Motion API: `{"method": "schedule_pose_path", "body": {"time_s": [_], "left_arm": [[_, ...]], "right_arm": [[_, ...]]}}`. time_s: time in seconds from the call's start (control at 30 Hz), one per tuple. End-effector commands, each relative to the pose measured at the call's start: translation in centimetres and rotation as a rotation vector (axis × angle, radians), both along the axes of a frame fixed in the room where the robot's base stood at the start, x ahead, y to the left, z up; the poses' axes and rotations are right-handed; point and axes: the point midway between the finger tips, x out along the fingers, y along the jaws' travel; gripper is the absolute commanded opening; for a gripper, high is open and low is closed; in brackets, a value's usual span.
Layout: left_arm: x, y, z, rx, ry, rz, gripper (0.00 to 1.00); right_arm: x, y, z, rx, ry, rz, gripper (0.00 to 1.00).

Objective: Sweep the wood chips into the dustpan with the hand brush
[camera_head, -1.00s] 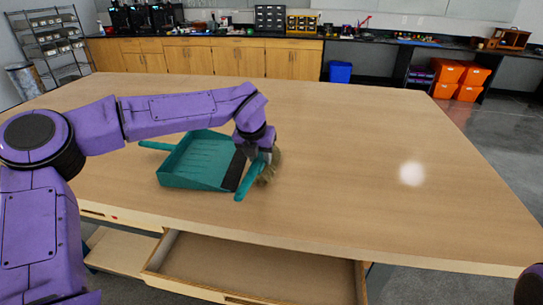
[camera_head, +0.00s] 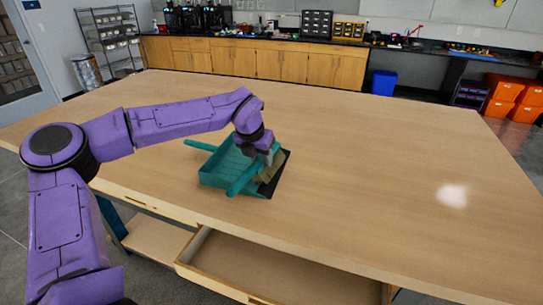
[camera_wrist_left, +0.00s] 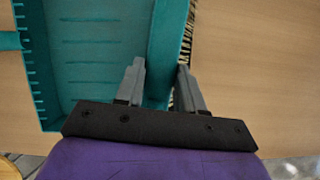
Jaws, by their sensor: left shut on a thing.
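In the left wrist view the brush (camera_wrist_left: 168,50) lies between the fingers of the gripper (camera_wrist_left: 160,80). I see no wood chips in either view; the brush and gripper hide part of the pan. My right gripper is not in view.
The table (camera_head: 370,150) is bare and clear to the right of the dustpan, apart from a bright light spot. An open, empty drawer (camera_head: 285,270) sticks out below the table's front edge. Orange bins (camera_head: 505,98) and a blue bin (camera_head: 383,82) stand far behind.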

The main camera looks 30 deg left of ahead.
Motion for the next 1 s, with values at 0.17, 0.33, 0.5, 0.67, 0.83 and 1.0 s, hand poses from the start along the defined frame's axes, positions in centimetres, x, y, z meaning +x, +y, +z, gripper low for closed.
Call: {"method": "schedule_pose_path", "body": {"time_s": [0.17,0.33,0.5,0.67,0.83,1.0], "left_arm": [[-0.6,1.9,0.4,-0.001,0.001,0.003,0.0],[-1.1,3.5,0.7,-0.002,0.0,0.001,0.0],[-1.0,3.3,2.8,0.0,-0.001,0.0,0.0],[-1.0,3.3,4.1,0.0,0.0,0.0,0.0],[-1.0,3.3,4.6,0.0,0.0,-0.001,0.0],[-1.0,3.3,4.6,0.001,-0.001,-0.001,0.0]], "right_arm": [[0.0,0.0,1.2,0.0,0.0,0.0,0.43],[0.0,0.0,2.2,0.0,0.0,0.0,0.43],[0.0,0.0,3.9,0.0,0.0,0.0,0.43],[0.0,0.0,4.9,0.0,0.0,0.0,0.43],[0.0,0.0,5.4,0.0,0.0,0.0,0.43],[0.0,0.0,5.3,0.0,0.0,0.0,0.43]]}}
